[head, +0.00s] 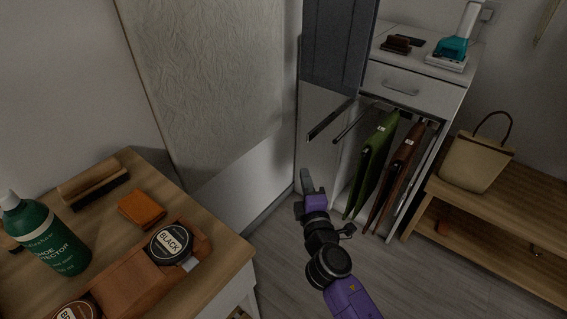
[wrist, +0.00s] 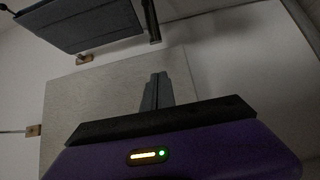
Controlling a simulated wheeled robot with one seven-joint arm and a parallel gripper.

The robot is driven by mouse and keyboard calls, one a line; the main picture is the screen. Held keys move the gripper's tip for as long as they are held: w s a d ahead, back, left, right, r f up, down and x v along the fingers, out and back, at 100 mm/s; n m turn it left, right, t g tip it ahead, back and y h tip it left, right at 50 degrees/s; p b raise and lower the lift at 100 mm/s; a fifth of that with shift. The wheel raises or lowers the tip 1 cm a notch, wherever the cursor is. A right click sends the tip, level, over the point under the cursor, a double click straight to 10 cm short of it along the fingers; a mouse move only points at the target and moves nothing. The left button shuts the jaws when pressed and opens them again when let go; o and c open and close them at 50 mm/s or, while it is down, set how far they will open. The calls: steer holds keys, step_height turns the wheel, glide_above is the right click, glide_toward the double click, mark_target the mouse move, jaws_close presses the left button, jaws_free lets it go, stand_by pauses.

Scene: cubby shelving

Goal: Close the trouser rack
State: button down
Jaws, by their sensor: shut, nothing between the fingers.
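The trouser rack (head: 352,119) sticks out to the left from under the drawer of a white cabinet, with dark and metal bars showing. Green trousers (head: 374,157) and brown trousers (head: 402,166) hang from it, almost down to the floor. My gripper (head: 305,178) is left of the rack and lower than its bars, apart from it, pointing up in the head view. Its grey fingers are together and empty; they also show in the wrist view (wrist: 156,90) in front of a pale panel (wrist: 85,105).
A wooden-topped cabinet (head: 225,252) with shoe-care items stands at front left. The white cabinet's drawer (head: 405,88) is shut. A wooden bench (head: 480,213) with a bag (head: 477,163) is at right. Some floor is clear.

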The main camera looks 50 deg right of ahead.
steer(key=w+d+p, duration=0.1)
steer(key=w+d, duration=0.6)
steer(key=d, duration=0.3)
steer(key=shift+w+d+p, duration=0.35)
steer(key=shift+d, duration=0.1)
